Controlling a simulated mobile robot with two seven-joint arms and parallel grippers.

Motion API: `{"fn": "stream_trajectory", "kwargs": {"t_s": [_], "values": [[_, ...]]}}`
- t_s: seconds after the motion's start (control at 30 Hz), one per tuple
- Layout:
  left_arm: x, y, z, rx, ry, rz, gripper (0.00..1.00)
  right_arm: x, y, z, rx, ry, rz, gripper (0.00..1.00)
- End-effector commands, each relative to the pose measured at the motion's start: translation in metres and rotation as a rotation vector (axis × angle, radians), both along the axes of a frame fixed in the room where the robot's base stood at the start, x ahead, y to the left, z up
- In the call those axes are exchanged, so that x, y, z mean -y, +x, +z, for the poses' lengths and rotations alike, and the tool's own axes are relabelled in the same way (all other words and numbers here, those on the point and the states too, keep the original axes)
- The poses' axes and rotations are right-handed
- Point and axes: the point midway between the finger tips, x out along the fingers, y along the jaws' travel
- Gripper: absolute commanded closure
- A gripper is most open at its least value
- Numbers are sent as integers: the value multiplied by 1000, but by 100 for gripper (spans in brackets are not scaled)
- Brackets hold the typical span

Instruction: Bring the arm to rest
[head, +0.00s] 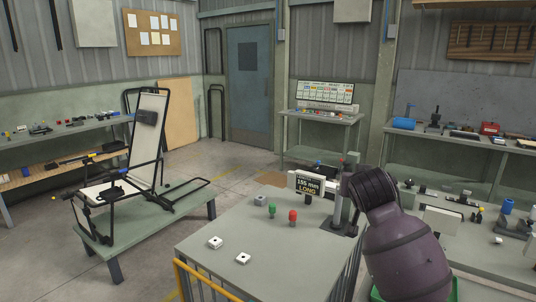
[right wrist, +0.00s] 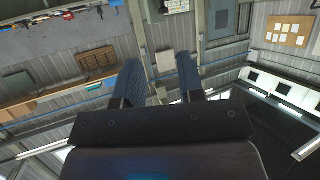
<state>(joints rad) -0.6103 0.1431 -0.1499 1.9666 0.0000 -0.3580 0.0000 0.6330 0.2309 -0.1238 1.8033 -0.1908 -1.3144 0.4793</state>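My right arm (head: 405,250) stands at the right of the head view, its dark upper joint raised beside the grey table (head: 215,265). My right gripper shows in the right wrist view (right wrist: 160,72). Its two fingers are apart with nothing between them, and the wall and roof lie beyond. I cannot make out its fingertips in the head view. My left gripper is in neither view. The folding lounger (head: 148,135), with a pale panel and black frame, stands on a low green bench (head: 140,225) at the left, its back raised.
The grey table holds a sign (head: 307,186), a green knob (head: 272,211), a red knob (head: 292,216) and small white blocks (head: 215,242). A yellow rail (head: 205,284) runs along its near edge. Open floor (head: 228,172) lies between the table and the lounger.

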Motion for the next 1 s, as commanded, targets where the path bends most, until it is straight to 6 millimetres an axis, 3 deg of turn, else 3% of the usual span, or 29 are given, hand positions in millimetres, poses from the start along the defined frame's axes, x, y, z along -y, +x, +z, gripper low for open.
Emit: {"fn": "stream_trajectory", "kwargs": {"t_s": [0.07, 0.27, 0.47, 0.7, 1.0], "values": [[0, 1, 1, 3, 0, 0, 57, 1, -3, -6, -9, 0, 0, 64], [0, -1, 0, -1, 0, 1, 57, 11, -32, -54, -94, -10, 10, 64], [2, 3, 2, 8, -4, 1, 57, 21, -73, -108, -194, -18, 24, 64], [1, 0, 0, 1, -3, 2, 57, 37, -153, -183, -361, -25, 51, 64], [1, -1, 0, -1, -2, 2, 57, 50, -268, -248, -567, -21, 90, 64]]}}
